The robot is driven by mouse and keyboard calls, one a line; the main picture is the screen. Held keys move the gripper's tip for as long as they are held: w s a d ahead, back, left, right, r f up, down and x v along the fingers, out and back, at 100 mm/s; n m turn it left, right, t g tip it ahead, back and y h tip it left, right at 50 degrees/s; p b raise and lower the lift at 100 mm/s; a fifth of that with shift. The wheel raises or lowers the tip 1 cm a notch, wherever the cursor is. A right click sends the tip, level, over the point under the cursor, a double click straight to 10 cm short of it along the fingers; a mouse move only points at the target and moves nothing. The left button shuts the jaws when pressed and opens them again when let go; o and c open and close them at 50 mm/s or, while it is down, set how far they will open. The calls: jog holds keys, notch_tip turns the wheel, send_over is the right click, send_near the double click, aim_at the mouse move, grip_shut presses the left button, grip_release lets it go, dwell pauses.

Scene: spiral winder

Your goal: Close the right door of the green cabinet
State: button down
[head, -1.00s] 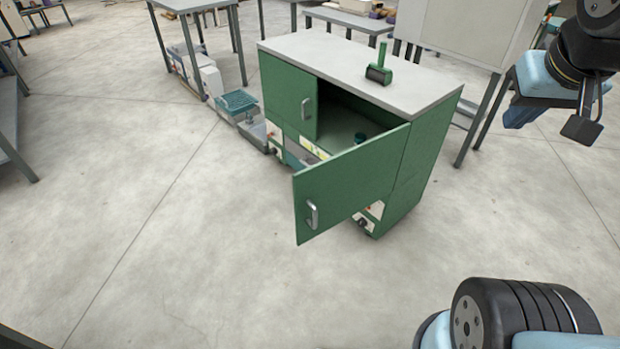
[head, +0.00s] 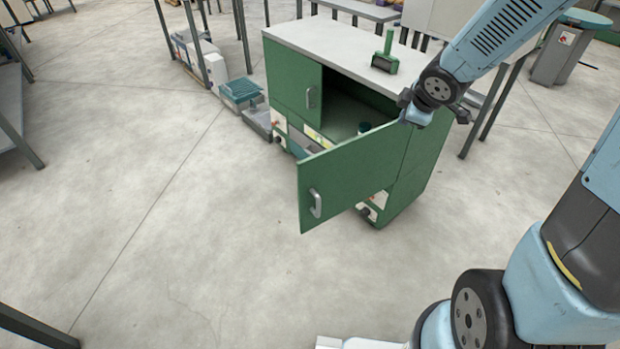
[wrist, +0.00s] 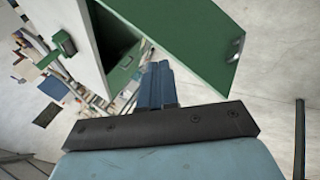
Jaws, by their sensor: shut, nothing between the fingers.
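The green cabinet (head: 430,160) has a light grey top and stands in the middle of the head view. Its right door (head: 345,180) is swung wide open toward the camera, with a silver handle near its free edge. The left door (head: 292,85) is shut. My gripper (head: 408,112) is by the upper hinge-side end of the right door; whether it touches cannot be told. In the wrist view, my gripper's blue fingers (wrist: 157,85) are together and empty, and the open door (wrist: 200,40) spreads beyond them.
A green tool (head: 386,55) stands on the cabinet top. A small dark green round item (head: 364,127) is inside the cabinet. A grey table frame (head: 490,115) stands right of the cabinet.

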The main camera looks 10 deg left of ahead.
jog(key=s+a+f+n+g+y, duration=0.1)
jog(key=a+f+n+g+y, duration=0.15)
jog(key=a+f+n, duration=0.4)
jog(key=n+g+y, duration=0.2)
jog(key=g+y, duration=0.1)
send_near(301, 186)
notch_tip(301, 186, down, 4)
jog(key=s, duration=0.3)
jog(key=shift+w+a, duration=0.65)
jog(key=shift+w, duration=0.25)
jog(key=shift+w+a, duration=0.65)
jog(key=shift+w, duration=0.25)
